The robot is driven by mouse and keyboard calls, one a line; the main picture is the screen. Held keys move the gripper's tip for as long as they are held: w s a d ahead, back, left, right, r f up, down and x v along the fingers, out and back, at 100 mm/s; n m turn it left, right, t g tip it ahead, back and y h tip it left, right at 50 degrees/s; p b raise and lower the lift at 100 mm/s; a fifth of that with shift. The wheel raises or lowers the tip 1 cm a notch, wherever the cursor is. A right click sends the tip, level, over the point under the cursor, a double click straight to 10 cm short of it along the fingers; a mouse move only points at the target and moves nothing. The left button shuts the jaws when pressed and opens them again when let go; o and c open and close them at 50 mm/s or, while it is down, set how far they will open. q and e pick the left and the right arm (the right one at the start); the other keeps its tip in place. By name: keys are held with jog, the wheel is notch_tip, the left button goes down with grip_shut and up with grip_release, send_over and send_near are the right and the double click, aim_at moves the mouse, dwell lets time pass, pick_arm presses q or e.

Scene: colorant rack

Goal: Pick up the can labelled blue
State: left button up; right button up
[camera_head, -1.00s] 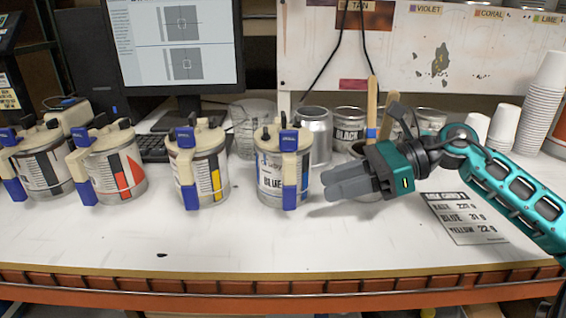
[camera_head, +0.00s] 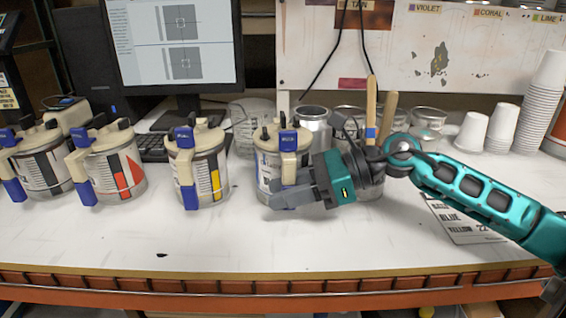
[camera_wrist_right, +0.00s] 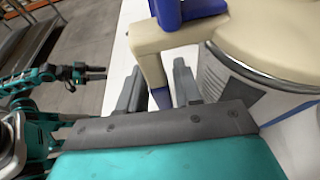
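The blue can (camera_head: 266,172) is a pale can with a cream lid and a cream and blue handle (camera_head: 288,143), standing upright on the table. It is the rightmost of the row of handled cans.
Similar handled cans stand to the left: yellow-marked (camera_head: 203,175), red-marked (camera_head: 116,175) and black-marked (camera_head: 42,170). Behind are a silver can (camera_head: 314,125), wooden sticks (camera_head: 371,105) and paper cups (camera_head: 501,128). A printed card (camera_head: 460,222) lies at right. The table's front strip is clear.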

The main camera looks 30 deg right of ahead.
jog(key=shift+w+a, duration=0.1)
jog(key=shift+a, duration=0.05)
grip_shut()
dwell(1.4)
jog(key=shift+r, duration=0.1)
